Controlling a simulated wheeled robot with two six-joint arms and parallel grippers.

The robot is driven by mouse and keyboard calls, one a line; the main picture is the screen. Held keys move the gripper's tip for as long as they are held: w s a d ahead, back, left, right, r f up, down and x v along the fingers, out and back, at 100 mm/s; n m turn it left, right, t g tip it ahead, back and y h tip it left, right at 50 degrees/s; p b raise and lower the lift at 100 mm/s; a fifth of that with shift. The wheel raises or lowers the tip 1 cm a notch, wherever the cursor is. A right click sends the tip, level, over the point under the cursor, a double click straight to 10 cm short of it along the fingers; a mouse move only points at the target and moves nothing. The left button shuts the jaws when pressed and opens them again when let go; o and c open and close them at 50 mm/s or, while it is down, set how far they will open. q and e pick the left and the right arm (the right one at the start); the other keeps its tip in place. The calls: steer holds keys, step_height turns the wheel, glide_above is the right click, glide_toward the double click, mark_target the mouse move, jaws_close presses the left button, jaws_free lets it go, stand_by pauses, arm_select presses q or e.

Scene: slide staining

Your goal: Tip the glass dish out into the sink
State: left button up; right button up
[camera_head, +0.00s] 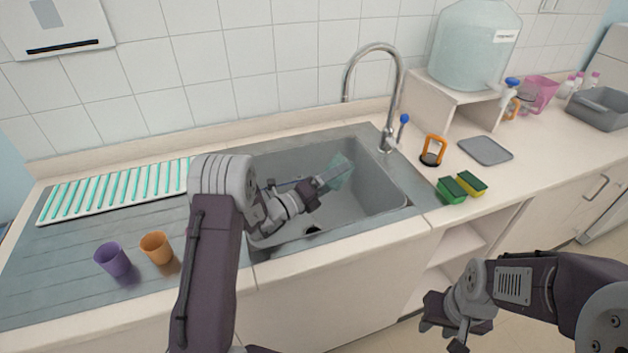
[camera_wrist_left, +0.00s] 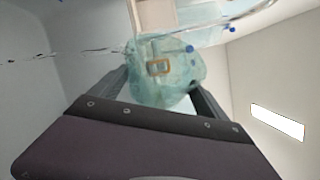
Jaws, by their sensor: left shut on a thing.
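The glass dish (camera_head: 341,170) is pale, clear and greenish. It is held over the basin of the grey sink (camera_head: 375,192), towards its back right. My left gripper (camera_head: 330,181) is shut on it. In the left wrist view the glass dish (camera_wrist_left: 165,72) sits between the two fingers of the gripper (camera_wrist_left: 160,92), and the room looks strongly tilted. The dish looks tilted too; I cannot tell whether anything is in it. My right gripper (camera_head: 457,328) hangs in front of the counter at the lower right, away from the sink; its finger gap is unclear.
A tap (camera_head: 398,85) arches behind the basin. A purple cup (camera_head: 113,259) and an orange cup (camera_head: 156,248) stand on the drainboard, with a striped rack (camera_head: 110,190) behind. Sponges (camera_head: 452,190), an orange-handled holder (camera_head: 433,150) and a grey tray (camera_head: 485,150) are right of the sink.

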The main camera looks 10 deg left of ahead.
mark_target(340, 156)
arm_select(q)
steer(key=shift+a+r+n+t+p, duration=0.25)
steer(key=shift+r+n+t, duration=0.2)
steer(key=shift+r, duration=0.4)
steer(key=shift+w+a+r+n+p, duration=0.15)
steer(key=shift+a+r+n+p, duration=0.25)
steer(key=shift+r+n, duration=0.2)
steer(key=shift+a+r+n+t, duration=0.3)
steer(key=shift+r+n+t, duration=0.05)
steer(key=shift+r, duration=0.1)
steer(key=shift+w+a+r+n+t, duration=0.1)
steer(key=shift+a+r+n+t, duration=0.15)
steer(key=shift+n, duration=0.35)
steer(key=shift+d, duration=0.2)
steer(key=shift+d, duration=0.15)
steer(key=shift+n+p, duration=0.3)
